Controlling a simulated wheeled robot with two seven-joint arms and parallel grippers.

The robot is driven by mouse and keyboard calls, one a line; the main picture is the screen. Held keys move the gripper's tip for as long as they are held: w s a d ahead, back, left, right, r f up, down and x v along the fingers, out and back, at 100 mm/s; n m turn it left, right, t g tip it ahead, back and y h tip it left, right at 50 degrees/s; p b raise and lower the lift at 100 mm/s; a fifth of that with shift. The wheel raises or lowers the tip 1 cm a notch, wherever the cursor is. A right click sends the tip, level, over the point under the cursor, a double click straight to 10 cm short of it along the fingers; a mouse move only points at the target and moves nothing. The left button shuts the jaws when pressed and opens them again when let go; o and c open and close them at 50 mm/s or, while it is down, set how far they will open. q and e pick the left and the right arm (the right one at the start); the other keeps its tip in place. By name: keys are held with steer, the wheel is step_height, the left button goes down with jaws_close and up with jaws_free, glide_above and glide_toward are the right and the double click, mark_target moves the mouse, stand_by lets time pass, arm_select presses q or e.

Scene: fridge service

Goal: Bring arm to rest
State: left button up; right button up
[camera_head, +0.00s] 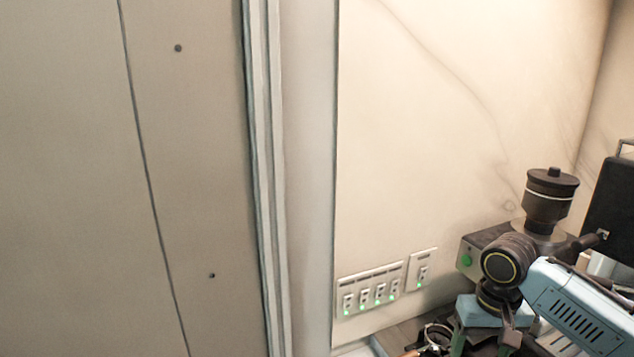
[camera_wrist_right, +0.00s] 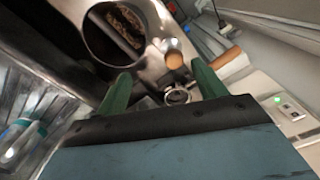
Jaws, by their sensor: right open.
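My right arm comes in from the right edge of the head view, its light-blue link slanting down to the lower right. In the right wrist view my right gripper (camera_wrist_right: 161,72) has two green fingers spread well apart, with nothing held between them. Past the fingers are a shiny metal part with a round dark opening (camera_wrist_right: 115,35) and a small metal ring (camera_wrist_right: 178,96). I cannot tell whether the fingers touch these. My left gripper is in neither view.
A dark grinder-like appliance (camera_head: 550,195) stands behind my right arm, close to it. A metal ring-shaped item (camera_head: 436,335) lies on the counter. Wall switches (camera_head: 371,290) with green lights sit above the counter. A large beige panel (camera_head: 190,170) fills the left side.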

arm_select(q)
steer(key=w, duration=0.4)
arm_select(e)
steer(key=s+a+f+n+t+y, duration=0.2)
steer(key=s+a+f+n, duration=0.2)
steer(key=s+a+f, duration=0.8)
steer(key=s+d+m+t+h, duration=0.1)
steer(key=s+d, duration=0.1)
steer(key=s, duration=0.5)
steer(key=s+d+t+h, duration=0.1)
steer(key=s+d, duration=0.2)
steer(key=s, duration=0.5)
step_height(320, 180, down, 29)
steer(key=g+b, duration=0.2)
steer(key=b, duration=0.3)
arm_select(q)
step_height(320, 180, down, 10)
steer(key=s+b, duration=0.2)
steer(key=b, duration=0.3)
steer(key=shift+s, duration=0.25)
arm_select(e)
steer(key=s+d+f+g, duration=0.1)
steer(key=s+d+f, duration=0.1)
steer(key=s+f, duration=1.5)
step_height(320, 180, down, 4)
steer(key=shift+s+d, duration=0.35)
steer(key=shift+s, duration=0.05)
